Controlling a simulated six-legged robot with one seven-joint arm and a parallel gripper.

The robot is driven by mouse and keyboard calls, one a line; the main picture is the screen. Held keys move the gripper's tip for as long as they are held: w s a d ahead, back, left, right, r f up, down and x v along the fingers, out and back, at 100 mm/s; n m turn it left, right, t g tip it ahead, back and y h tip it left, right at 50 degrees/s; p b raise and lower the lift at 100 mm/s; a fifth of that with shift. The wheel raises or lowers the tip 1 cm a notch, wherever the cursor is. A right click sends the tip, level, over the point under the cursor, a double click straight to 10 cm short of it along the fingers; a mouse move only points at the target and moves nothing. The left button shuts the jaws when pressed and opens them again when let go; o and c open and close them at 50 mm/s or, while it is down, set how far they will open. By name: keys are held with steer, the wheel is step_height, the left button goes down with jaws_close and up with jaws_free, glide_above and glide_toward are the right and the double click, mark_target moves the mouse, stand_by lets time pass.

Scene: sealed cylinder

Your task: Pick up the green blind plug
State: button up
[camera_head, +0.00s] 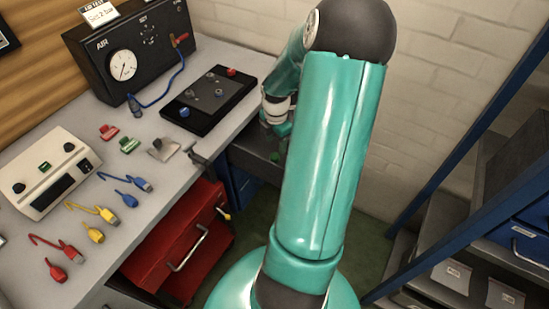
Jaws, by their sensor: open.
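Another green piece (129,144) lies on the bench near a red one (109,132).
A black gauge box (125,50), a black panel (208,95), a white device (45,172) and several coloured cables are on the bench (120,215). A red drawer unit (180,245) stands below. Blue-framed shelving (470,150) is at right; a brick wall (440,90) is behind.

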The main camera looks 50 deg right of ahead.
mark_target(275, 155)
step_height(275, 155, down, 2)
steer(key=shift+w+f, duration=0.1)
steer(key=shift+a+f, duration=0.2)
steer(key=shift+f, duration=2.45)
steer(key=c, duration=1.1)
steer(key=shift+o, duration=0.2)
step_height(275, 155, up, 10)
steer(key=shift+r, duration=0.1)
